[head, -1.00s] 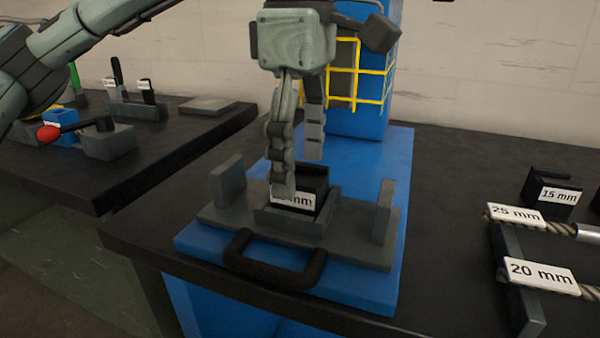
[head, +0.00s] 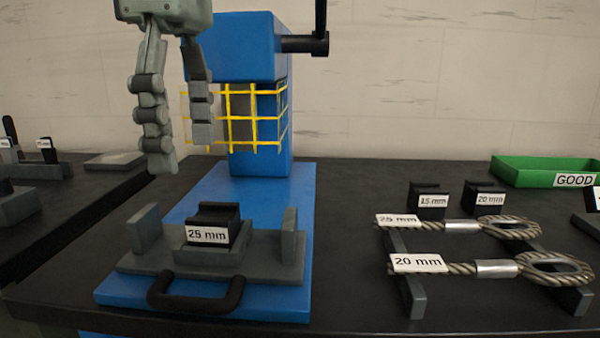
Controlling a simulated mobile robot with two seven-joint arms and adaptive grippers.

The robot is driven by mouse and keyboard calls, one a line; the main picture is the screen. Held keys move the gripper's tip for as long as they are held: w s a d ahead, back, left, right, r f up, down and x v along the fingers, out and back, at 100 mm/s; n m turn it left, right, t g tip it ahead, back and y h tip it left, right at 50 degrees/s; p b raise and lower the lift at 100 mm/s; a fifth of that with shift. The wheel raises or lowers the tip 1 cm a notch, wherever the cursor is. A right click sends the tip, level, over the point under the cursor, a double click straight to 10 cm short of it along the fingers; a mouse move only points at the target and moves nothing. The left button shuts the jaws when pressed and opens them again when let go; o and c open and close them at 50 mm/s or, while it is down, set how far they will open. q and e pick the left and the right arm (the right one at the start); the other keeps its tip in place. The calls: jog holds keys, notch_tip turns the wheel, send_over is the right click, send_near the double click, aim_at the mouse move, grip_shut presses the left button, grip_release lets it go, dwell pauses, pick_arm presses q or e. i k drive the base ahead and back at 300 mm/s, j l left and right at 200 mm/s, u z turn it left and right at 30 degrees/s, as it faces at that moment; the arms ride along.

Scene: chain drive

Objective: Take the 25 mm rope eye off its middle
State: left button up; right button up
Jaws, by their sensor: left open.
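The 25 mm rope eye (head: 462,226) lies on a dark rack, behind the 20 mm rope eye (head: 497,268). Its label is at the left end, a silver sleeve sits near its middle and its loop is at the right. My left gripper (head: 182,152) is open and empty, above and behind the black block marked 25 mm (head: 213,215). That block sits in a grey holder (head: 270,255) with a front handle on the blue press base. The gripper is well left of the rope eyes. My right gripper is not in view.
The blue press (head: 262,110) with a yellow guard cage (head: 255,117) stands behind the holder. Blocks marked 15 mm (head: 427,201) and 20 mm (head: 484,198) stand behind the rope eyes. A green GOOD tray (head: 530,171) is at the back right. Table between holder and rack is clear.

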aim_at(485, 224)
jog(key=k, duration=1.3)
